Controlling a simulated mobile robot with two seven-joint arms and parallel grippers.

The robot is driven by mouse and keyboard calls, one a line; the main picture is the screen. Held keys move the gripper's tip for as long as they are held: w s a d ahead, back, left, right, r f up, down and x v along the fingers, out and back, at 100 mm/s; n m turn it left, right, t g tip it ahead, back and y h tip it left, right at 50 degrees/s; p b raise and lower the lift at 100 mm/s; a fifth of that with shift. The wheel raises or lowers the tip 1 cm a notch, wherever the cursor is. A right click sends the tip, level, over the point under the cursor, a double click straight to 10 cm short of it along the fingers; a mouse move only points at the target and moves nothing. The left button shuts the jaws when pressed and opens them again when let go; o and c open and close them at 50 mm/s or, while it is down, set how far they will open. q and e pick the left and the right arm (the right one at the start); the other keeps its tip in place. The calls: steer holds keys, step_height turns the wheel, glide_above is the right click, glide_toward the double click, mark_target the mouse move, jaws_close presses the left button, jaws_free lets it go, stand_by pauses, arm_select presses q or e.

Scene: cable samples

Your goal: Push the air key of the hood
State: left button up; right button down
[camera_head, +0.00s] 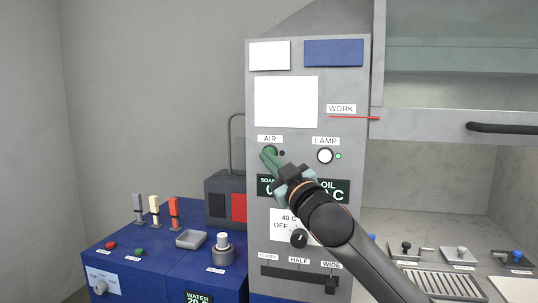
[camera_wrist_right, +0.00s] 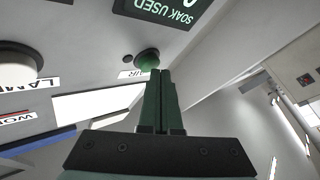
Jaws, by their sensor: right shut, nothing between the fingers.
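The grey hood panel (camera_head: 260,215) carries the green air key (camera_head: 271,149) under its AIR label (camera_head: 269,139). A small dark indicator (camera_head: 282,153) sits right of the key. My right gripper (camera_head: 267,154) is shut and empty, its green fingertips at the key and hiding part of it. In the right wrist view the closed fingertips (camera_wrist_right: 160,72) overlap the edge of the green key (camera_wrist_right: 147,59). I cannot tell whether they touch it. My left gripper is in neither view.
Soak and oil displays (camera_head: 335,188) are below, partly behind my right arm. A blue bench (camera_head: 150,268) with switches stands left. A red line (camera_head: 350,117) marks the WORK level.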

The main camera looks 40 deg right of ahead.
steer(key=shift+w+d, duration=0.1)
steer(key=shift+d, duration=0.05)
stand_by(0.4)
steer(key=shift+w+d, duration=0.15)
steer(key=shift+d, duration=0.1)
steer(key=shift+a, duration=0.1)
steer(key=shift+s+a, duration=0.15)
steer(key=shift+s, duration=0.05)
stand_by(0.3)
steer(key=s+a, duration=0.4)
steer(key=shift+a+p, duration=0.3)
steer(key=shift+a, duration=0.05)
steer(key=shift+f, duration=0.1)
stand_by(0.3)
